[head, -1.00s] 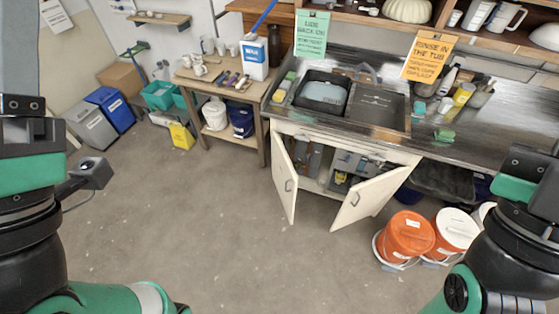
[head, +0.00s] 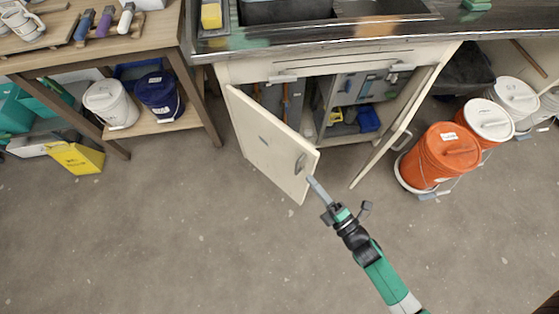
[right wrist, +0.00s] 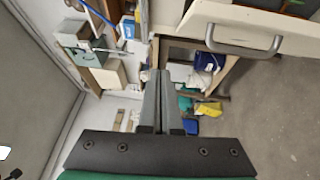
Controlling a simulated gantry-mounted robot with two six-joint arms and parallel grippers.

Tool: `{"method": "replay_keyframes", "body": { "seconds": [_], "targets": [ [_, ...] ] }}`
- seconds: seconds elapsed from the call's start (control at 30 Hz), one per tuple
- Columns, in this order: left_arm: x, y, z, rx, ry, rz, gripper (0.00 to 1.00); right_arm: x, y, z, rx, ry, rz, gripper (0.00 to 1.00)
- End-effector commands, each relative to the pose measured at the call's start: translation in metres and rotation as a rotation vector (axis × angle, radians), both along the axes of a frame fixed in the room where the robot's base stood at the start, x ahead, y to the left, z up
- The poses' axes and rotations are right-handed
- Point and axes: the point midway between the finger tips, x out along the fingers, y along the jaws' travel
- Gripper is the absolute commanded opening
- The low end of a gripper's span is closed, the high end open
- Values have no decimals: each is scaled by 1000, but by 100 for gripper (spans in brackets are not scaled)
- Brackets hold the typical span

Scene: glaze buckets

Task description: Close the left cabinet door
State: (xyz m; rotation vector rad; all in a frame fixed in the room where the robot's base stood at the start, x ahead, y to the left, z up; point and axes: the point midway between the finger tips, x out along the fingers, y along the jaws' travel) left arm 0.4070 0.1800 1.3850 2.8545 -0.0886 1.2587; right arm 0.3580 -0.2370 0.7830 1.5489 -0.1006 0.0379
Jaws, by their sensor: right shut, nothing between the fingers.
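The left cabinet door (head: 262,140) is a cream panel with a grey handle (head: 302,163), and it stands swung open from the sink cabinet. The door and its handle also show at the upper right of the right wrist view (right wrist: 215,20). My right gripper (head: 311,181) is shut and empty. Its fingertips overlap the door's free edge, just below the handle, in the head view. In the right wrist view the fingers (right wrist: 160,95) point past the panel's edge; I cannot tell whether they touch it. My left gripper is out of view.
The right cabinet door (head: 408,115) is also open. Orange buckets (head: 438,155) stand to its right. A table with white (head: 110,103) and blue (head: 161,93) buckets on its shelf stands left of the cabinet, with a yellow bin (head: 75,157) beside it. The floor in front is clear.

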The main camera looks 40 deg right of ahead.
Motion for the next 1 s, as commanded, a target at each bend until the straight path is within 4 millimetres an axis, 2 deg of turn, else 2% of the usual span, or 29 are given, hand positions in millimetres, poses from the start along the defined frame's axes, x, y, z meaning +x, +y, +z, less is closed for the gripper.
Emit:
{"method": "replay_keyframes", "body": {
  "seconds": [0.03,0.1,0.2,0.43,0.57,0.67,1.0],
  "targets": [
    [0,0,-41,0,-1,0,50,-15,-1,-55,11,39,-13,0],
    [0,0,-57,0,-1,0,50,-28,-2,-82,20,71,-27,0],
    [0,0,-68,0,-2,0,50,-35,-4,-98,25,86,-38,0],
    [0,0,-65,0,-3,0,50,-32,-5,-93,25,81,-42,0],
    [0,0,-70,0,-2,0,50,-21,-6,-94,25,79,-41,0],
    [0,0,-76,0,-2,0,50,-5,-7,-95,25,77,-39,0],
    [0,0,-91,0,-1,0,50,69,-13,-93,26,78,-40,0]
  ]
}}
